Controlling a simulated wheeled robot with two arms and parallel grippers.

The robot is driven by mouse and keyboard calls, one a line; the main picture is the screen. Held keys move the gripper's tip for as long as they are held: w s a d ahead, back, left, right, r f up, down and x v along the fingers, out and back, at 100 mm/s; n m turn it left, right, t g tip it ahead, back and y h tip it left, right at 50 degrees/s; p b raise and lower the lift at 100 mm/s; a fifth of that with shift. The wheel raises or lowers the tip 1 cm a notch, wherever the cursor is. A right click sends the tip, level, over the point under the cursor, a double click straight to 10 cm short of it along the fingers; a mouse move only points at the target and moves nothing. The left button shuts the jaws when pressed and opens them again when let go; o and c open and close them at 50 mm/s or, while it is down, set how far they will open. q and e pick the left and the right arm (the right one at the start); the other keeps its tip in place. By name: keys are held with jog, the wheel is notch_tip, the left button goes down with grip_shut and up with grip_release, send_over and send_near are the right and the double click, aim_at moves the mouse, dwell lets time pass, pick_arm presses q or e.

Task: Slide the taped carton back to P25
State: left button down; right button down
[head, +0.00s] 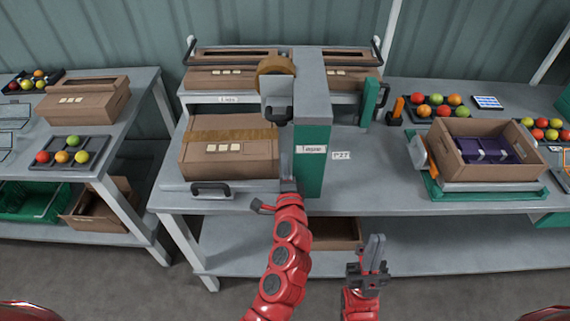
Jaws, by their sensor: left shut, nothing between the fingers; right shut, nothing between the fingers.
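The taped carton (195,165) is a closed brown box with a tape strip across its top and small pale labels. It lies left of the green-and-grey taping post (311,175), on a grey plate (240,187) with a black handle (210,188) in front. My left gripper (288,186) is shut at the post's lower left, just right of the carton's front corner; contact cannot be told. My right gripper (376,246) is shut and empty, pointing up in front of the table edge. I see a P27 tag (341,156) but cannot make out P25.
A tape roll (275,68) sits on the post. Cartons (225,80) stand on the raised shelf behind. An open carton (495,178) with purple contents stands at right.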

aim_at(268, 161)
pick_arm(q)
jog(key=shift+a, duration=0.3)
jog(key=a, duration=0.2)
jog(key=a+p, duration=0.1)
jog(key=shift+w+a, duration=0.3)
jog(key=shift+a, duration=0.1)
jog(key=shift+s, duration=0.1)
